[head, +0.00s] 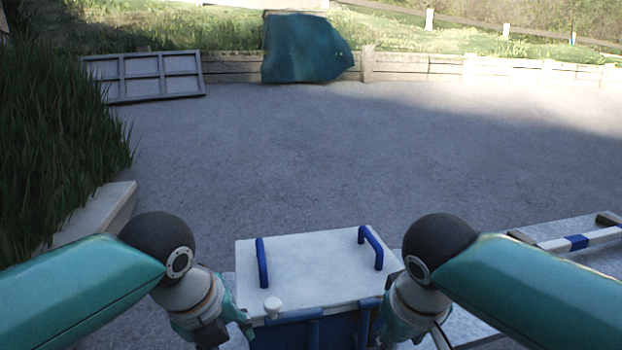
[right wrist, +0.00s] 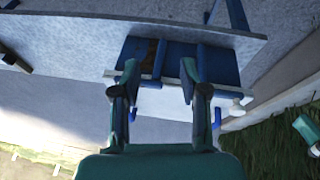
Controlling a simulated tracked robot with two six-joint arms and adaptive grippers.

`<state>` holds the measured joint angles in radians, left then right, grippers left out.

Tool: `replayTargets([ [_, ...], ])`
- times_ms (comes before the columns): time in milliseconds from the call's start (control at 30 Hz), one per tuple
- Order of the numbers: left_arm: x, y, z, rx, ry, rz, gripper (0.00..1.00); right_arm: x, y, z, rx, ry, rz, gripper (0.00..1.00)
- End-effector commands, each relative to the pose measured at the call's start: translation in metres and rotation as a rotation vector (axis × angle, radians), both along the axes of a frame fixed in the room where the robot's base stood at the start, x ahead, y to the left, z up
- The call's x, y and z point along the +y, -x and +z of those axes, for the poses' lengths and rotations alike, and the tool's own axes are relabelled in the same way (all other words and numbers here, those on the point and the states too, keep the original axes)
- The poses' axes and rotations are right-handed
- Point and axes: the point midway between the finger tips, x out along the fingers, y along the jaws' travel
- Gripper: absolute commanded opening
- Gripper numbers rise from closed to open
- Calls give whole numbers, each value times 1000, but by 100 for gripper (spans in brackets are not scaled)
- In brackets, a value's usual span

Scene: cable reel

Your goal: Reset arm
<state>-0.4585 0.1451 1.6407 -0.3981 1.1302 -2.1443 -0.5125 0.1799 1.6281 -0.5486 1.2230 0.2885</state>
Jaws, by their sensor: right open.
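My left arm comes in from the left in the head view, and its gripper (head: 228,332) hangs low at the front left corner of a white-topped box. Its fingers are partly cut off and I cannot tell whether they are apart. My right gripper (head: 392,335) hangs by the box's front right corner, also partly hidden behind its own wrist. In the right wrist view the right gripper (right wrist: 157,78) has its two fingers spread, with nothing held between them. No cable reel can be made out.
The white lid (head: 310,262) has two blue handles (head: 371,248) and blue parts below its front edge. A blue-and-white bar (head: 578,242) lies at right. A teal covered shape (head: 305,50) and a grey panel (head: 145,77) stand by the far low wall. The grey ground between is clear.

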Motion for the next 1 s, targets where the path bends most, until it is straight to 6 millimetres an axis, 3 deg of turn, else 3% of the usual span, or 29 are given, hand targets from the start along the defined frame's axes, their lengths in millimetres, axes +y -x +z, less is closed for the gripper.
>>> replayTargets([
  [267, -17, -19, -86, 141, 168, 331, 44, 20, -16, -88, 104, -75, 46, 44],
  [367, -21, -20, -131, 219, 250, 520, 44, 27, -16, -134, 155, -127, 49, 44],
  [467, -23, -12, -188, 329, 350, 795, 44, 32, -5, -191, 219, -201, 32, 44],
  [600, -20, 21, -273, 504, 493, 1307, 44, 34, 29, -274, 303, -327, -51, 44],
  [700, -15, 57, -322, 610, 564, 1702, 44, 30, 63, -321, 344, -402, -143, 44],
  [833, -7, 106, -365, 695, 617, 2176, 44, 22, 109, -362, 375, -459, -272, 44],
  [1000, 1, 152, -389, 725, 640, 2595, 44, 13, 152, -386, 387, -477, -390, 44],
])
